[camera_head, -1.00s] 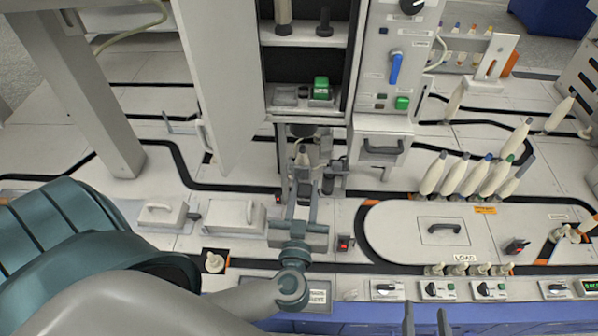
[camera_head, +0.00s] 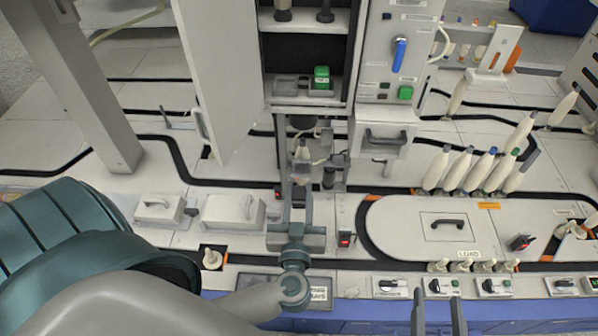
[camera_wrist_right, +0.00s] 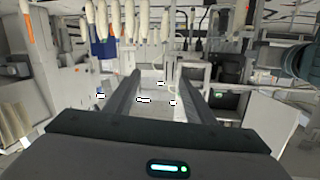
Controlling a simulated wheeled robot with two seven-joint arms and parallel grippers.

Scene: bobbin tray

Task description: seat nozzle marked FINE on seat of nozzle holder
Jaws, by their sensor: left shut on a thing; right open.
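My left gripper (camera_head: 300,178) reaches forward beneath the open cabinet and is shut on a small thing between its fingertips. A small pale piece with a dark top (camera_head: 302,152) shows at the fingertips; it is too small to read a FINE mark on it. A dark round part (camera_head: 303,121) hangs under the cabinet just above it; I cannot tell whether this is the nozzle holder or its seat. My right gripper (camera_head: 438,302) is open and empty at the front edge. Its two spread fingers also show in the right wrist view (camera_wrist_right: 158,90).
The cabinet's open door (camera_head: 222,85) stands left of the left gripper. A green block (camera_head: 321,76) sits on a cabinet shelf. A control box with a blue lever (camera_head: 399,55) is at right. Several pale bobbins (camera_head: 480,170) stand on the right, behind the LOAD panel (camera_head: 420,236).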

